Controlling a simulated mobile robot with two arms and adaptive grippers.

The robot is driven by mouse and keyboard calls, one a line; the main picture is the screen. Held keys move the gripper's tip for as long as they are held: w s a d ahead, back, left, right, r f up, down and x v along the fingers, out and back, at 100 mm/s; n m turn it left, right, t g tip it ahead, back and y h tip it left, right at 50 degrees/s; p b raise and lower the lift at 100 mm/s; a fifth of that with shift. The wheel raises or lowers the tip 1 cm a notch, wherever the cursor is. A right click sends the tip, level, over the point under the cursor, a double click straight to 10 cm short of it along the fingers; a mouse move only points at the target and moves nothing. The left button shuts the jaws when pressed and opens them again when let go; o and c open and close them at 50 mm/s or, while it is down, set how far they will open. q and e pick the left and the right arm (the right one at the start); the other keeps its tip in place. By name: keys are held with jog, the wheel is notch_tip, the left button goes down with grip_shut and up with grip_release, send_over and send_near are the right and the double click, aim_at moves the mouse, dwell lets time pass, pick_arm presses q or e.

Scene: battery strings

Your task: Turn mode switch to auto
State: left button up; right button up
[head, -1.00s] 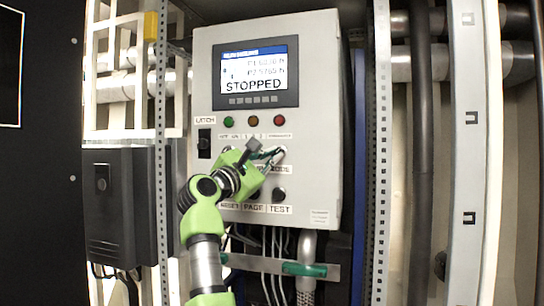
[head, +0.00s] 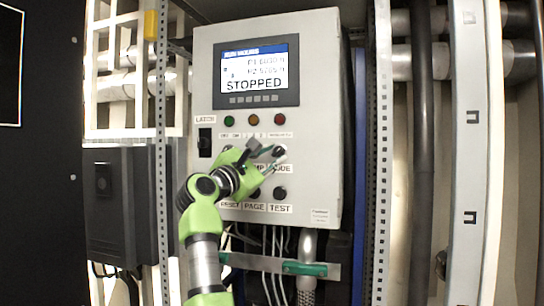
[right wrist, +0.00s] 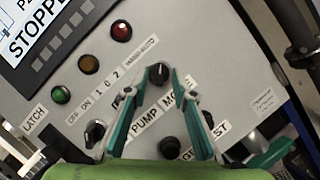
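The mode switch is a round black knob (right wrist: 158,73) with a light pointer mark, above the MODE label, in the right wrist view. It also shows at the right of the grey panel in the head view (head: 279,151). A small label above it appears to end in AUTO; which position the pointer is at I cannot tell surely. My right gripper (head: 273,157) is at the panel, with its green fingers apart. In the right wrist view its fingertips (right wrist: 158,77) stand on either side of the knob; whether they touch it I cannot tell. My left gripper is out of view.
The panel screen (head: 255,71) reads STOPPED. Green, amber and red lamps (head: 253,120) sit below it. The LATCH switch (head: 205,142) is at left. Cables hang below the panel.

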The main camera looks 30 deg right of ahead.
jog(key=v, duration=0.7)
jog(key=shift+f, duration=0.1)
jog(key=shift+a, duration=0.1)
